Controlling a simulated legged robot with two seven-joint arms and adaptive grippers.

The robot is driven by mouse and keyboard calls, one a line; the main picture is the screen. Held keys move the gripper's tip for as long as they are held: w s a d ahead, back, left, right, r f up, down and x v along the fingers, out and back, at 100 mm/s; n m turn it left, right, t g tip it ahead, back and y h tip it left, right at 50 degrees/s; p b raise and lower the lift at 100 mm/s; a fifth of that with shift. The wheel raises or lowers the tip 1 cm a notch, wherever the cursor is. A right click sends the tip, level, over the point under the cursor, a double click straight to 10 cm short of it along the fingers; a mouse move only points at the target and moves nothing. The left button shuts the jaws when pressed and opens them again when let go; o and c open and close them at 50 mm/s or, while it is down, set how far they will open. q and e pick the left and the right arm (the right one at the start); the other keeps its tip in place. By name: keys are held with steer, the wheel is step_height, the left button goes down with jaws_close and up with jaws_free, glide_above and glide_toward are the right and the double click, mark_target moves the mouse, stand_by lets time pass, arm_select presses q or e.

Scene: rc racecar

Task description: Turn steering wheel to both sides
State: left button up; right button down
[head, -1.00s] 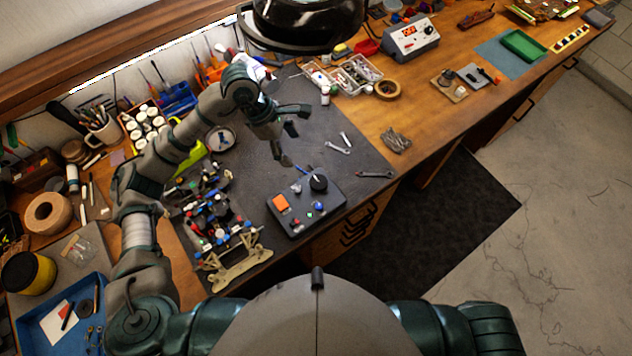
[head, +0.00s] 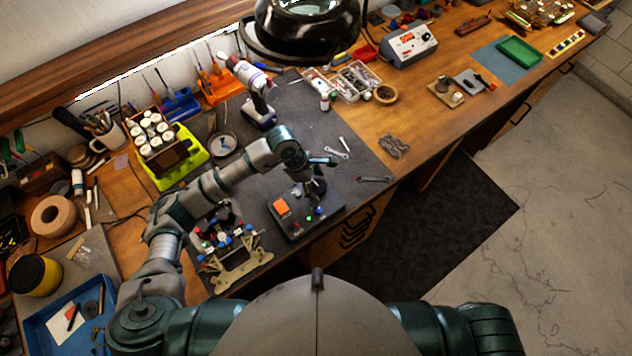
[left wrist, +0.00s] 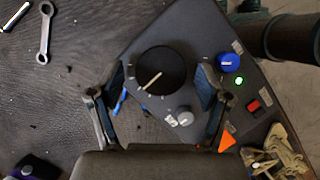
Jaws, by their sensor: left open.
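A dark control box (head: 296,231) lies on the black mat, with an orange square, small knobs and a lit green light. Its large round black knob, the wheel-like control, shows in the left wrist view (left wrist: 160,66) with a pale pointer line. My left gripper (head: 318,172) is over the box in the head view. In the left wrist view the open fingers (left wrist: 160,82) are on either side of the black knob, with gaps visible. I cannot tell whether they are at the knob's height. The RC car chassis (head: 238,262) is left of the box. My right gripper is not in view.
Wrenches (head: 338,153) lie on the mat beyond the box. A blue knob (left wrist: 228,62) and a red switch (left wrist: 253,105) are near the fingers. A lamp (head: 305,30) hangs at the back. The mat (head: 290,110) is mostly clear behind the arm.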

arm_select(q)
steer(key=shift+d, duration=0.1)
steer(key=c, duration=1.2)
steer(key=shift+o, duration=0.2)
steer(key=shift+f+n, duration=0.1)
steer(key=shift+n, duration=0.2)
steer(key=n+t+b, duration=0.1)
steer(key=n+b, duration=0.1)
steer(key=n, duration=0.1)
steer(key=shift+s, duration=0.1)
steer(key=n+t+b, duration=0.1)
steer(key=n, duration=0.1)
steer(key=n+t+y+b, duration=0.1)
steer(key=n, duration=0.2)
steer(key=shift+s+d, duration=0.1)
steer(key=shift+n, duration=0.3)
